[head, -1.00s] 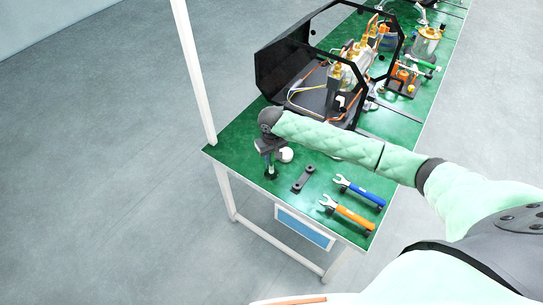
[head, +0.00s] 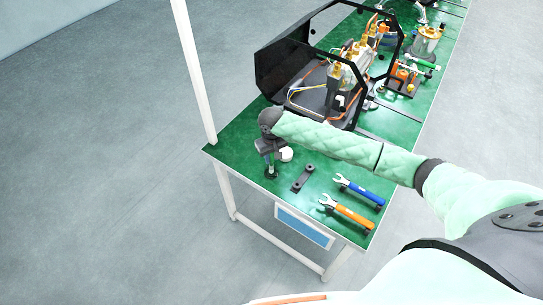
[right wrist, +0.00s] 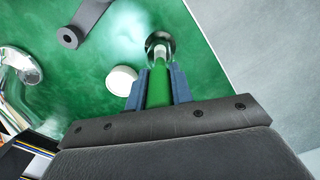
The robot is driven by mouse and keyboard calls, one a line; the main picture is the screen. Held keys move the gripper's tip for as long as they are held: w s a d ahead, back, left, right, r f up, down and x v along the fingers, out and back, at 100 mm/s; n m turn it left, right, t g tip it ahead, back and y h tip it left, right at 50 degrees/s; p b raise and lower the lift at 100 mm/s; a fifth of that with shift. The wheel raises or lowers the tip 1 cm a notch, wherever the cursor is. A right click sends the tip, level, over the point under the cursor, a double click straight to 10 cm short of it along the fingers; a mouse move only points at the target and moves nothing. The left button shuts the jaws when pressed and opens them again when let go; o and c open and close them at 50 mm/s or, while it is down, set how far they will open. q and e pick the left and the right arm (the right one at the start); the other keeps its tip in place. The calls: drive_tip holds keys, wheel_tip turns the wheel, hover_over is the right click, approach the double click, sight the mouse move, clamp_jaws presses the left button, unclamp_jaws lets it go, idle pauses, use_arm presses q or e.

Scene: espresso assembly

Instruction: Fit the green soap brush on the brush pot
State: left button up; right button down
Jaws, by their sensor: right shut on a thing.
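The green soap brush (right wrist: 159,90) is held upright between the two blue fingers of my right gripper (right wrist: 159,88), which is shut on it. Its pale lower end points to the brush pot (right wrist: 161,40), a small round metallic pot on the green bench top. In the right wrist view the brush's end overlaps the pot's opening; I cannot tell whether it is inside or just above. In the head view my right gripper (head: 269,159) stands over the pot (head: 271,174) near the bench's left corner. My left gripper is not in view.
A white round piece (right wrist: 121,80) stands close beside the pot. A dark bracket (head: 303,179), a blue wrench (head: 360,189) and an orange wrench (head: 347,212) lie to the right. The open espresso machine (head: 330,75) stands behind. The bench edge is close to the pot.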

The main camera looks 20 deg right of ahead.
idle(0.3)
drive_tip(key=c, duration=1.1)
unclamp_jaws()
drive_tip(key=shift+c, duration=0.2)
drive_tip(key=shift+r, duration=0.15)
drive_tip(key=shift+r, duration=2.9)
